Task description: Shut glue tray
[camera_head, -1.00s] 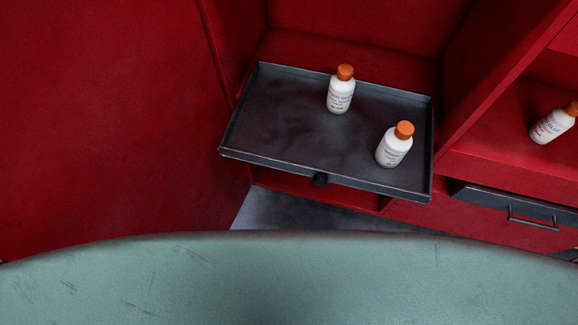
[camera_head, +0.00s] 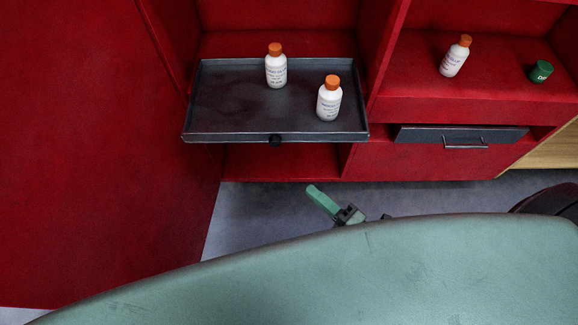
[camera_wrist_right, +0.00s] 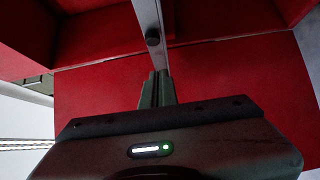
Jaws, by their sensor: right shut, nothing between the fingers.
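The glue tray (camera_head: 225,110) is a dark metal tray pulled out of the red cabinet, with a black knob (camera_head: 275,141) on its front edge. Two white glue bottles with orange caps stand on it, one at the back (camera_head: 276,70) and one nearer the front right (camera_head: 329,102). My right gripper (camera_head: 312,190) is below and in front of the tray, apart from it, its green fingers shut and empty. In the right wrist view the shut fingers (camera_wrist_right: 158,76) point toward the tray's knob (camera_wrist_right: 152,37), with a gap between them. My left gripper is not in view.
On the right shelf stand another white bottle (camera_head: 455,56) and a green-capped item (camera_head: 540,72). Below that shelf is a dark drawer (camera_head: 465,134) with a bar handle. A red panel (camera_head: 90,130) stands at the left. Grey floor (camera_head: 260,210) shows in front of the cabinet.

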